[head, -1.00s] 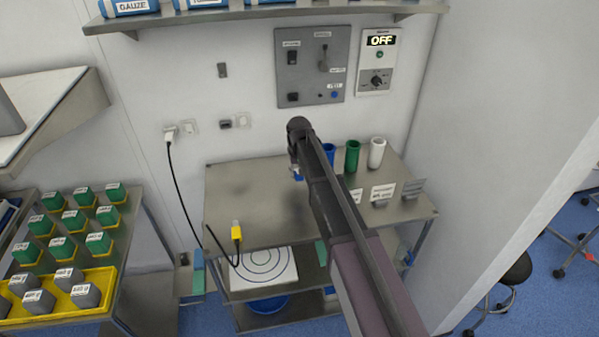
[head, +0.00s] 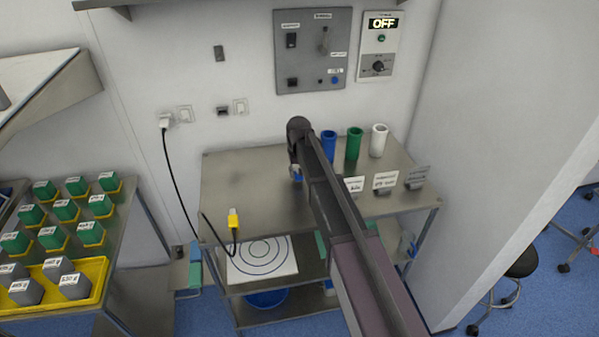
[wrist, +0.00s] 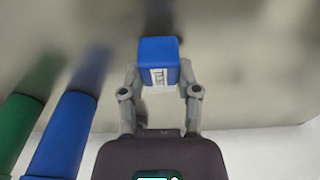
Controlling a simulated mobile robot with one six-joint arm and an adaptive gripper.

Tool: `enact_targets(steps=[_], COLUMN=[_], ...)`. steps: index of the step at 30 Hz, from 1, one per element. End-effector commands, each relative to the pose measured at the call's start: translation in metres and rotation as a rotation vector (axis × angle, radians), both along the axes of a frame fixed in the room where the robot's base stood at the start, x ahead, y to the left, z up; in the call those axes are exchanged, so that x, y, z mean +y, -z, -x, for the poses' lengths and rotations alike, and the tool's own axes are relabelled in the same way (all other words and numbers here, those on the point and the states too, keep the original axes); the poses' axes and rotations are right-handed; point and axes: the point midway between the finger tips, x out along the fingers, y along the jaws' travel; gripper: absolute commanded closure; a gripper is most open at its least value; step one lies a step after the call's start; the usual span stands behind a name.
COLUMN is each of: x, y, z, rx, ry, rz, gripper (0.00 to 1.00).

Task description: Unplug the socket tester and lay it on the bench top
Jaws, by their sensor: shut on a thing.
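The socket tester is a small blue block with a white label (wrist: 158,62). My gripper (wrist: 160,80) is shut on it, with one finger on each side, in the wrist view. In the head view a bit of the blue tester (head: 296,172) shows beside the dark end of my arm, and my gripper is mostly hidden there. The tester is over the steel bench top (head: 245,170), left of the cups. I cannot tell whether it touches the surface. The wall sockets (head: 240,105) are behind the bench, clear of the tester.
Blue (head: 328,143), green (head: 354,143) and white (head: 379,140) cups stand right of my gripper, with label cards in front. A yellow plug (head: 233,220) on a black cable lies at the front left edge. The left bench top is mostly clear.

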Motion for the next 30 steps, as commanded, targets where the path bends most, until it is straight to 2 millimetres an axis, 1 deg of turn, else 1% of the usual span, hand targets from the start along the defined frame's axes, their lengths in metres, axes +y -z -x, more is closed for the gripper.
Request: enact_targets(steps=[9, 10, 11, 12, 13, 14, 30], x=[0.0004, 0.0004, 0.0005, 0.0005, 0.0005, 0.0005, 0.0007], y=[0.0004, 0.0004, 0.0004, 0.0004, 0.0004, 0.0004, 0.0004], z=[0.0001, 0.0001, 0.0001, 0.0001, 0.0001, 0.0001, 0.0003], rx=[0.0, 0.0, 0.0, 0.0, 0.0, 0.0, 0.0], ry=[0.0, -0.001, -0.001, -0.001, -0.001, -0.001, -0.001], rz=[0.0, 0.0, 0.0, 0.0, 0.0, 0.0, 0.0], gripper=[1.0, 0.52, 0.43, 0.31, 0.22, 0.18, 0.18])
